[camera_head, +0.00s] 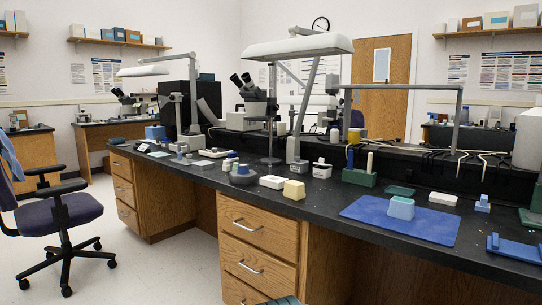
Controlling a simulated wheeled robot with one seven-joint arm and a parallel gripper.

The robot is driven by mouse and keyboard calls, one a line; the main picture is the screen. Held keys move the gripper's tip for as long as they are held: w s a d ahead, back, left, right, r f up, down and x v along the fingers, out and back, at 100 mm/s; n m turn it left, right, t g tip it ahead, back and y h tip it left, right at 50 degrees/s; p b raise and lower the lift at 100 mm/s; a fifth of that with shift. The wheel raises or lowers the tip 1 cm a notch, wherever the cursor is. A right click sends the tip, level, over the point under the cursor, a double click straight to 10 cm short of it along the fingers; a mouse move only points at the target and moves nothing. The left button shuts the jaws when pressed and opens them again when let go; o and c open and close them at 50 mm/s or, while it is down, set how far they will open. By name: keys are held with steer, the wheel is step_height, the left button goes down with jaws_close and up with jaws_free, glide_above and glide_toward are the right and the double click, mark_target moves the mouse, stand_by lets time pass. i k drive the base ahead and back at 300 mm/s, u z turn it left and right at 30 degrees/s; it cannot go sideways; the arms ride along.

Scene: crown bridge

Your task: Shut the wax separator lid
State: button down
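I cannot tell for sure which thing is the wax separator. Several small bottles and jars (229,163) stand on the black bench left of the middle, too small to read or to show whether a lid is open. A small white container with dark parts on top (322,170) stands behind and left of the mat. My gripper is not in view.
The black bench (330,205) runs over wooden drawers (258,232). A cream block (294,190), a green rack (358,178) and a blue tray (514,248) lie on it. A microscope (253,100) and lamp stand behind. An office chair (60,215) is at the left, with open floor beside it.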

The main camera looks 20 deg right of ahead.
mark_target(321, 160)
steer(key=u, duration=1)
steer(key=i, duration=1.55)
steer(key=z, duration=2.45)
